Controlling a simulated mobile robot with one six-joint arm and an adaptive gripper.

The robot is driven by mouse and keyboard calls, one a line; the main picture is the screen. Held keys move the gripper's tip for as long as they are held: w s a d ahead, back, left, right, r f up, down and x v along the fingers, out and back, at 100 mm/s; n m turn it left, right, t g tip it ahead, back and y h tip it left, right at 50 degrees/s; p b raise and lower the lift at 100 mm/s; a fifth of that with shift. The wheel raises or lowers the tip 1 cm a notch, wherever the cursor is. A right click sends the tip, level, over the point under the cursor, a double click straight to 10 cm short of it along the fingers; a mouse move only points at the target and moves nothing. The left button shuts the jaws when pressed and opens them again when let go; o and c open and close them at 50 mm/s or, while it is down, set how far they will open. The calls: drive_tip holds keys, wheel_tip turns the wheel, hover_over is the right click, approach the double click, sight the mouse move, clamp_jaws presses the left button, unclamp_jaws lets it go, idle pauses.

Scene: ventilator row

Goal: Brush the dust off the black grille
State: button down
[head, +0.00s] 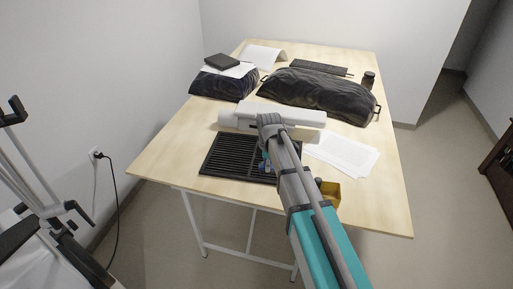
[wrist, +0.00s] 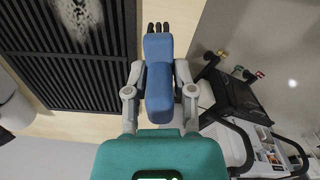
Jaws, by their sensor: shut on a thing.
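The black grille (head: 225,157) lies flat near the front of the wooden table, partly hidden by my arm in the head view. In the wrist view the slatted grille (wrist: 75,70) fills the upper left, with a pale patch of dust (wrist: 82,15) on its slats. My gripper (wrist: 158,85) is shut on a blue-handled brush (wrist: 158,75). The brush's dark bristles (wrist: 155,27) point away from my gripper, to the right of the grille in the wrist view. In the head view the brush is a small blue spot (head: 267,164); whether it touches anything, I cannot tell.
A white unit (head: 238,118) lies behind the grille. Dark bags (head: 318,92), a black book (head: 222,62) and a dark jar (head: 368,80) stand farther back. Bare table (head: 165,157) shows at the left.

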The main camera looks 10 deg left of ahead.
drive_tip(key=w+a+f+m, duration=0.1)
drive_tip(key=w+a, duration=0.1)
drive_tip(key=w, duration=0.4)
drive_tip(key=w+a+f+m+b, duration=0.1)
drive_tip(key=w+a, duration=0.2)
drive_tip(key=w, duration=0.3)
drive_tip(key=shift+w+a+b, duration=0.15)
drive_tip(key=shift+a+b, duration=0.15)
drive_tip(key=shift+f, duration=0.1)
